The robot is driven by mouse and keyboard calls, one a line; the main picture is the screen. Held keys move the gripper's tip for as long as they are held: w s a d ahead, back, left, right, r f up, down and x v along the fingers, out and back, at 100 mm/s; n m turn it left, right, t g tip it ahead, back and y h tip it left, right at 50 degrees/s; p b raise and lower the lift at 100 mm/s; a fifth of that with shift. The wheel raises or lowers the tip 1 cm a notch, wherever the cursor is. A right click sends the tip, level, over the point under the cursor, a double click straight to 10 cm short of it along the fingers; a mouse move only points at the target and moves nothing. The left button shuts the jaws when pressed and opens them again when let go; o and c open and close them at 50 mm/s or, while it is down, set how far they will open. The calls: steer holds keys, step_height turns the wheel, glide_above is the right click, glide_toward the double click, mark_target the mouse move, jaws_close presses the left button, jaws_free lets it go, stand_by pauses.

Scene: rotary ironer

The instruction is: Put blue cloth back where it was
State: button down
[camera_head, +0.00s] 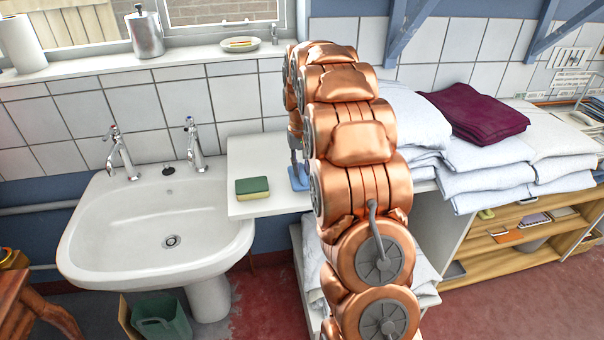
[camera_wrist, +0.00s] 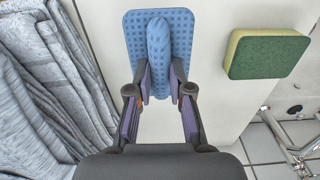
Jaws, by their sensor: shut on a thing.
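The blue cloth (camera_wrist: 182,22) is a dotted, flat rectangle with a raised ridge along its middle, in the upper middle of the wrist view. My gripper (camera_wrist: 161,88) is shut on this ridge, with one finger on each side. In the head view, a small part of the blue cloth (camera_head: 298,179) shows at the white counter, right of the sponge. My arm hides the rest of it and most of the gripper there. The cloth is at or just above the counter; I cannot tell whether it touches.
A green and yellow sponge (camera_head: 252,188) lies on the white counter (camera_head: 262,209), left of the cloth. A white sink (camera_head: 160,235) with two taps is further left. Folded grey-white linen (camera_head: 487,178) with a maroon cloth (camera_head: 474,113) on top is at right.

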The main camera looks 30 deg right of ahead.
mark_target(302, 169)
steer(key=shift+f+p, duration=0.7)
steer(key=shift+f, duration=1.05)
steer(key=c, duration=1.1)
jaws_free()
steer(key=shift+o, duration=0.2)
step_height(302, 169, up, 11)
steer(key=b, duration=0.3)
steer(key=shift+r, duration=0.2)
steer(key=shift+s+r, duration=0.1)
steer(key=shift+r, duration=0.2)
steer(key=shift+a, duration=0.1)
